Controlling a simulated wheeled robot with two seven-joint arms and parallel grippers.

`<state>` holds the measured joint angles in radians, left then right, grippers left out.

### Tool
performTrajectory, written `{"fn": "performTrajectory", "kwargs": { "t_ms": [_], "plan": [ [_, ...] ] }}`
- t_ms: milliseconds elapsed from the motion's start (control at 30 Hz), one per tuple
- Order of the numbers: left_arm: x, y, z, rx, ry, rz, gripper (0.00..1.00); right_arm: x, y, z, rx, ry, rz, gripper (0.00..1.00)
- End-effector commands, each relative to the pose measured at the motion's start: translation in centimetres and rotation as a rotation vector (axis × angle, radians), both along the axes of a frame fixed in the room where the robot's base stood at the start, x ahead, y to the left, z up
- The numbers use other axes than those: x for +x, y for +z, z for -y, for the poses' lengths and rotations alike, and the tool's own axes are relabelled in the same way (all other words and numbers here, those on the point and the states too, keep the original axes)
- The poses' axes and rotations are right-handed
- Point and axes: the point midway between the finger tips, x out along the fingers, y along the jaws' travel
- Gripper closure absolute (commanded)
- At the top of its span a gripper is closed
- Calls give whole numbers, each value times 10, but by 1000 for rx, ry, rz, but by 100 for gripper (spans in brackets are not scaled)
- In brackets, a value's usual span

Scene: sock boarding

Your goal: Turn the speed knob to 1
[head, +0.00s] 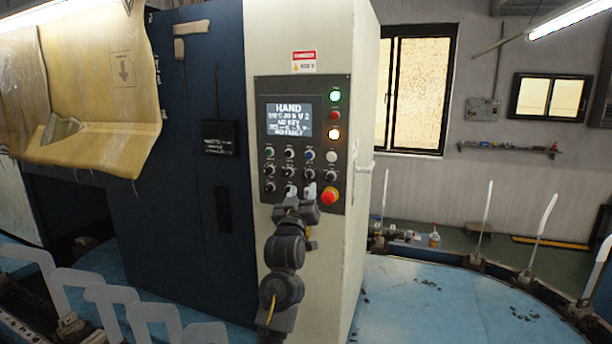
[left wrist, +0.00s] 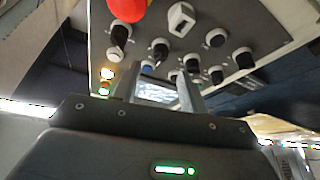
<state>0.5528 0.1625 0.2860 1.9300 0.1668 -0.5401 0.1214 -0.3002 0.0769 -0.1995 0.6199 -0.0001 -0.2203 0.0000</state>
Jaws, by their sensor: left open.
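The control panel (head: 343,90) on the cream machine column carries several small knobs in rows below a lit screen (head: 290,117). The labels are too small to read, so I cannot tell which is the speed knob or its setting. My left gripper (head: 301,190) is in front of the panel's lower rows, left of the red stop button (head: 330,196), and hides part of the bottom row. In the left wrist view its two fingers (left wrist: 160,72) are apart with nothing held between them. My right gripper is not in view.
The red button also shows in the left wrist view (left wrist: 125,9), close to the pale knob. Dark knobs (left wrist: 159,48) stand close around the fingers. A dark blue cabinet (head: 190,230) is left of the column.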

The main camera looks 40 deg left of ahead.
Motion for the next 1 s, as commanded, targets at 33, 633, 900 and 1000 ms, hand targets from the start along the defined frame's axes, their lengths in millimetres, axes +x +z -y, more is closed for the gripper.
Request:
{"fn": "performTrajectory", "kwargs": {
  "t_ms": [33,633,900,1000],
  "plan": [
    [8,9,-4,0,1,-2,57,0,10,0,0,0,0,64],
    [43,18,-23,0,0,-1,57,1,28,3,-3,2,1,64],
    [43,18,-22,0,0,-1,83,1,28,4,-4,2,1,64],
    [43,18,-23,0,0,-1,96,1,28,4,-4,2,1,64]
  ]
}}
